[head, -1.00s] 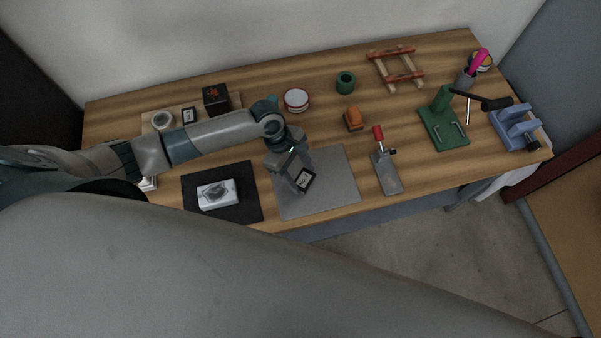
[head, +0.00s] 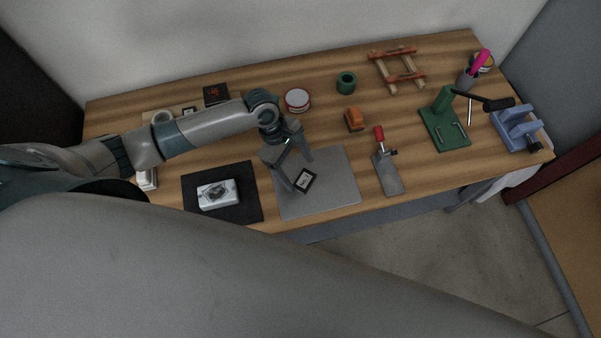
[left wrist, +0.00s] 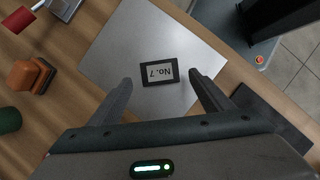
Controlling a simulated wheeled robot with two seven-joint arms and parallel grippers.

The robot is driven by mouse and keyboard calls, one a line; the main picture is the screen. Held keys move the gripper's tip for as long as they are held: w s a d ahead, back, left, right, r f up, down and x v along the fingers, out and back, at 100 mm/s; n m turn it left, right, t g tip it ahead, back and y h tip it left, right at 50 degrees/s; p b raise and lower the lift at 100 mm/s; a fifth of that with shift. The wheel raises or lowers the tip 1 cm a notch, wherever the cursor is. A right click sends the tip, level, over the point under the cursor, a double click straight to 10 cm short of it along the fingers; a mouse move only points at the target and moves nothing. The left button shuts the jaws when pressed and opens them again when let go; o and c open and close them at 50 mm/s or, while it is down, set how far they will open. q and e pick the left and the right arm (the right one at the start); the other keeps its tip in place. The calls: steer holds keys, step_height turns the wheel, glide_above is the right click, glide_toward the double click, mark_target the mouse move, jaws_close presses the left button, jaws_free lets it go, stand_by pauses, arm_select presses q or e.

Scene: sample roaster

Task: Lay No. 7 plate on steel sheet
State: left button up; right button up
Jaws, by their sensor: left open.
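The No. 7 plate (head: 304,180), a small black-framed plate with a pale label, lies on the grey steel sheet (head: 337,184) near its left side. In the left wrist view the plate (left wrist: 160,73) shows its label upside down and lies flat on the sheet (left wrist: 130,48). My left gripper (head: 298,172) is open above the sheet. In the left wrist view its two fingers (left wrist: 160,90) stand apart on either side of the plate, not touching it. My right gripper is not in view.
Left of the sheet is a black mat (head: 238,209) with a white block (head: 218,194) on it. A red-handled tool (head: 387,170) lies just right of the sheet. An orange object (head: 354,120) and a round tin (head: 297,99) stand behind it.

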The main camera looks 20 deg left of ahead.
arm_select(q)
steer(key=b+v, duration=0.1)
steer(key=v, duration=0.7)
steer(key=shift+a+r, duration=0.15)
steer(key=shift+r, duration=0.2)
